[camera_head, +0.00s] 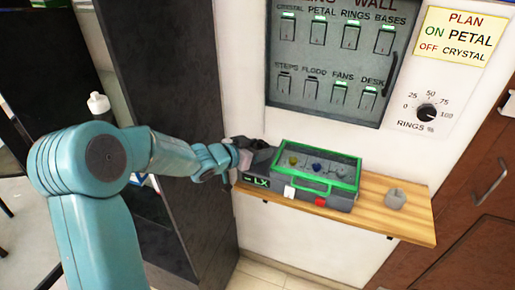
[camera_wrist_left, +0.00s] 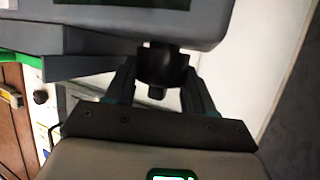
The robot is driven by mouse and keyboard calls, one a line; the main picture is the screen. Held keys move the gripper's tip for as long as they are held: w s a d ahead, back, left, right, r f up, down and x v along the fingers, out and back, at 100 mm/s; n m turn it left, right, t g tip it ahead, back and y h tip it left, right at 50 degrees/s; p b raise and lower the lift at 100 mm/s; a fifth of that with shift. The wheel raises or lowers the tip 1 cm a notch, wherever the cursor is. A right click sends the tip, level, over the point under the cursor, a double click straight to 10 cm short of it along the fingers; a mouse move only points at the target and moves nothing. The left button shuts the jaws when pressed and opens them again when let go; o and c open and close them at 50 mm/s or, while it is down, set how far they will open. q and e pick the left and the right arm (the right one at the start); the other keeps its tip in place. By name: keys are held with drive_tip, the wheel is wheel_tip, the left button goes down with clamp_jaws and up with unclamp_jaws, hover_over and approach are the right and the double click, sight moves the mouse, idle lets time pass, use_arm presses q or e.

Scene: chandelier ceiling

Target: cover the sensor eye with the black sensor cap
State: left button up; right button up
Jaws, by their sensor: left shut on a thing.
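My left gripper (camera_head: 240,155) is at the left end of a grey sensor box (camera_head: 262,180) with a green lit "LX" display. In the left wrist view the two fingers of my left gripper (camera_wrist_left: 161,76) are shut on the black sensor cap (camera_wrist_left: 160,65). The cap's far end meets or overlaps the edge of the grey box (camera_wrist_left: 100,32); I cannot tell whether it touches. The sensor eye does not show in either view; the cap and box may hide it. My right gripper is not in view.
The box stands on a wooden shelf (camera_head: 415,222) beside a green-framed case (camera_head: 315,165) with small knobs. A grey round piece (camera_head: 395,199) sits on the shelf's right part. A dark cabinet (camera_head: 170,90) stands close left of the gripper. A switch panel (camera_head: 335,60) hangs behind.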

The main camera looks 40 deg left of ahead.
use_arm(q)
drive_tip(key=shift+f, duration=0.3)
drive_tip(key=o, duration=0.7)
drive_tip(key=shift+p+v, duration=0.45)
drive_tip(key=shift+v, duration=1.15)
drive_tip(key=p+v, duration=0.3)
drive_tip(key=v, duration=0.5)
drive_tip(key=shift+p, duration=0.3)
